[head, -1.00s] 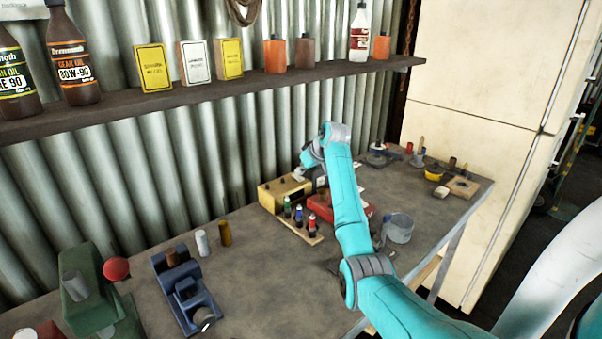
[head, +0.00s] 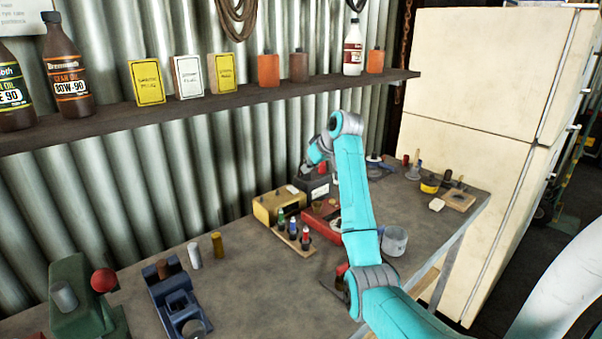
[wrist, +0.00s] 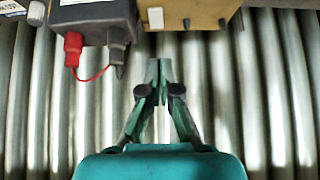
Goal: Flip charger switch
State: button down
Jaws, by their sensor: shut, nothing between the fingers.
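My gripper (wrist: 160,72) is shut and empty, with its fingertips pointing at the boxes in the wrist view. A dark grey box (wrist: 95,25) with a red and a black terminal joined by a red wire is at the upper left there. A tan-yellow box (wrist: 195,14) with small dark knobs is at the top, above the fingertips and apart from them. In the head view the yellow box (head: 280,204) and grey box (head: 318,187) stand side by side near the wall. I cannot tell which part is the charger switch.
A red box (head: 322,222) and a rack of small bottles (head: 296,234) stand in front of the boxes. A metal can (head: 394,241) is to the right. The shelf (head: 215,103) runs above. The bench (head: 240,285) is clear at front centre.

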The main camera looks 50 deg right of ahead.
jog(key=shift+s+f+v, duration=0.1)
jog(key=shift+v, duration=0.6)
jog(key=shift+s+f+v, duration=0.1)
jog(key=shift+s+v, duration=0.05)
jog(key=shift+v, duration=0.55)
